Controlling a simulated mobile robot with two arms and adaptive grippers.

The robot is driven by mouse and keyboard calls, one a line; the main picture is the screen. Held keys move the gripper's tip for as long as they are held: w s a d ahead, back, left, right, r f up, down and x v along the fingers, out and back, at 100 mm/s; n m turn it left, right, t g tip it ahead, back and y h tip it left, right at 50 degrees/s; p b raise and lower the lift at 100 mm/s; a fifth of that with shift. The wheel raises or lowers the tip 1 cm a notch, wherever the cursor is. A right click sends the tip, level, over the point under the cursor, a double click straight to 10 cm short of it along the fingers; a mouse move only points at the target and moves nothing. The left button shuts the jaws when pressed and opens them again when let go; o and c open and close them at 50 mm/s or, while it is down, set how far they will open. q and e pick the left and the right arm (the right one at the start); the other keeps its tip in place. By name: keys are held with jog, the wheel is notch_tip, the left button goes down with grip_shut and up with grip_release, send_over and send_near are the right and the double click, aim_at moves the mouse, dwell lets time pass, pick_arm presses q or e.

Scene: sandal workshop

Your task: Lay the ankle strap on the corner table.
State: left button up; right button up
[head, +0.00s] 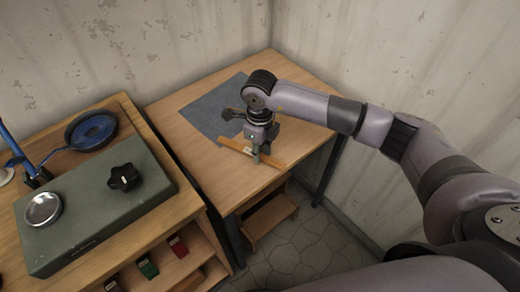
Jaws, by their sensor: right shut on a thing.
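The ankle strap (272,162) is a narrow orange-brown band. My right gripper (257,154) points down and is shut on it near its middle, with the ends sticking out on both sides. The strap is over the front part of the corner table (215,182), a light wooden table against the walls. I cannot tell whether the strap touches the tabletop. My left gripper is not in view.
A blue-grey mat (203,110) lies on the table behind the strap. To the left, a wooden bench holds a grey-green box (95,205) with a black knob, and a blue pan (92,129). A small wooden stool (270,213) stands under the table's front edge. The table's left front is clear.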

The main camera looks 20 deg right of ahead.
jog(key=shift+f, duration=0.2)
jog(key=o, duration=0.8)
jog(key=shift+r, duration=0.1)
jog(key=shift+r, duration=0.15)
notch_tip(320, 180, up, 12)
jog(key=shift+b, duration=1)
jog(key=shift+s, duration=0.1)
